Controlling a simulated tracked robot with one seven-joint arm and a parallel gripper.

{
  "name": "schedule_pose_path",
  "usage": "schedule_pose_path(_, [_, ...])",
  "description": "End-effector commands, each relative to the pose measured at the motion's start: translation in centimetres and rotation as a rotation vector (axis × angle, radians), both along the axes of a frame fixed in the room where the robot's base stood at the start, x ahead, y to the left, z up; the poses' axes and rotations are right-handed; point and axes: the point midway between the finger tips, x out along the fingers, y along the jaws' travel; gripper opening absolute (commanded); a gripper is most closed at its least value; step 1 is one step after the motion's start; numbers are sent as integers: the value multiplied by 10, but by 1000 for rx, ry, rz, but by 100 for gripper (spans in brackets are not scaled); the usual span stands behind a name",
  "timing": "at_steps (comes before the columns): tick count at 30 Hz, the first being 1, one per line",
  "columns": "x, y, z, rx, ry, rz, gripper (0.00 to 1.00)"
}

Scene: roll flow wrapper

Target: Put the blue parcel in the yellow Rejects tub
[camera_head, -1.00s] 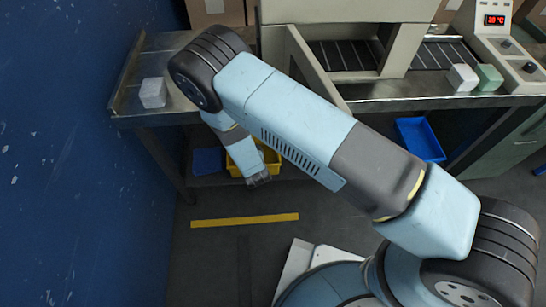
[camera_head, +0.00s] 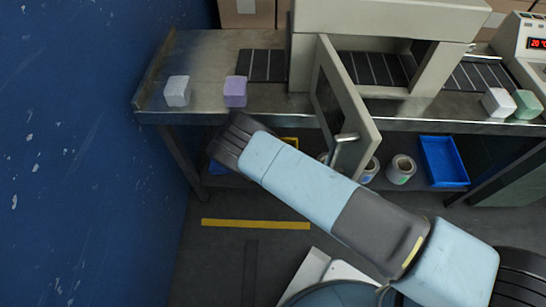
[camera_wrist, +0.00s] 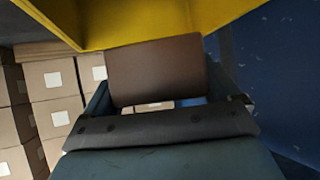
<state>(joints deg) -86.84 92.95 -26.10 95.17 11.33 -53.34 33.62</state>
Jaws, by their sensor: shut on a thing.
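My gripper (camera_wrist: 160,95) is in the wrist view, with a brown, block-like thing (camera_wrist: 157,68) between its fingers. The jaws are shut on this thing. The yellow tub (camera_wrist: 170,20) fills the top of the wrist view, close to the brown thing; I cannot tell whether they touch. In the head view only a sliver of the yellow tub (camera_head: 291,141) shows behind my arm, under the bench. My gripper is hidden there. I see no parcel that is clearly blue.
On the bench stand a white block (camera_head: 178,91), a purple block (camera_head: 235,91), another white block (camera_head: 498,102) and a green block (camera_head: 527,104). An open machine door (camera_head: 345,110) juts forward. A blue tray (camera_head: 443,160) and rolls (camera_head: 401,169) lie below. Cartons (camera_wrist: 50,80) are stacked left.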

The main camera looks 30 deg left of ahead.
Motion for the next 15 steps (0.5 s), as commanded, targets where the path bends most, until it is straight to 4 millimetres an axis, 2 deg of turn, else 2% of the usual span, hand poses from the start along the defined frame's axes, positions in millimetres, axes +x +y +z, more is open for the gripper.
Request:
schedule_pose_path(2, [10,13,-8,0,-2,3,51])
schedule_pose_path(9, [28,34,-42,1,-1,3,51])
schedule_pose_path(15, [37,45,-59,0,0,1,51])
